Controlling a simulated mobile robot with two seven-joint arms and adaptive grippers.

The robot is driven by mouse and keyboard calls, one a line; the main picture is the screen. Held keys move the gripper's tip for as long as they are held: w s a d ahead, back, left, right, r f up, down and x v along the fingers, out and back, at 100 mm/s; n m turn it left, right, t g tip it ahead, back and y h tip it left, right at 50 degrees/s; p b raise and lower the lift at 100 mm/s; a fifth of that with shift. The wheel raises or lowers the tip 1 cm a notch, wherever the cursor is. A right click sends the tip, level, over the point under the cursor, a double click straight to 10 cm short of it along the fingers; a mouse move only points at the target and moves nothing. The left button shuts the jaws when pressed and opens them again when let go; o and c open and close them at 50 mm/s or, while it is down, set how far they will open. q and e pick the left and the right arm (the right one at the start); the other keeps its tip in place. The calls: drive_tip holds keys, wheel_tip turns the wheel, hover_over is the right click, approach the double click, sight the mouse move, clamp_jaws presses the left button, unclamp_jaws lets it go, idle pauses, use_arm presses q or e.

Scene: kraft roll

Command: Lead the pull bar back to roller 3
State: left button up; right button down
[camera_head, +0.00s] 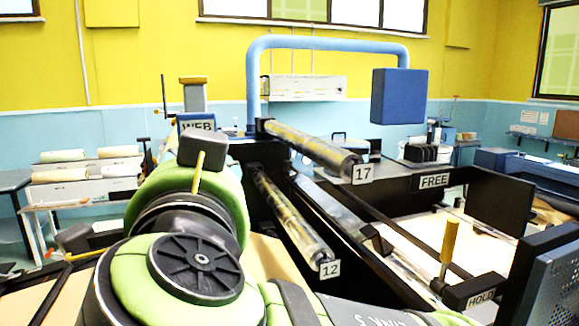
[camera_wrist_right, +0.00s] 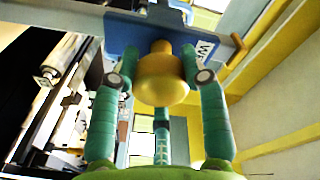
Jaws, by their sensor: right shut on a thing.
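In the right wrist view, the green fingers of my right gripper (camera_wrist_right: 163,80) are shut on a round yellow knob (camera_wrist_right: 162,75). The knob sits in front of a blue plate (camera_wrist_right: 122,32) on a grey bar (camera_wrist_right: 70,8), which I take as the pull bar. Its label is partly cut off. In the head view, a blue plate marked WEB (camera_head: 197,125) shows just above my green arm, which hides the right gripper and most of the bar. Roller 17 (camera_head: 310,146) and roller 12 (camera_head: 292,222) show right of my arm. No label 3 is readable. My left gripper is not in view.
A lever with a yellow handle stands on a block marked HOLD (camera_head: 480,298) at the lower right. A blue tube frame (camera_head: 330,42) with a blue box (camera_head: 399,96) rises behind the rollers. Black machine rails lie between them.

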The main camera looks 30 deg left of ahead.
drive_tip(key=s+a, duration=0.1)
drive_tip(key=s+a+r, duration=0.1)
drive_tip(key=s+a, duration=0.1)
drive_tip(key=shift+s+a+r, duration=0.1)
drive_tip(key=shift+r, duration=0.05)
idle(0.4)
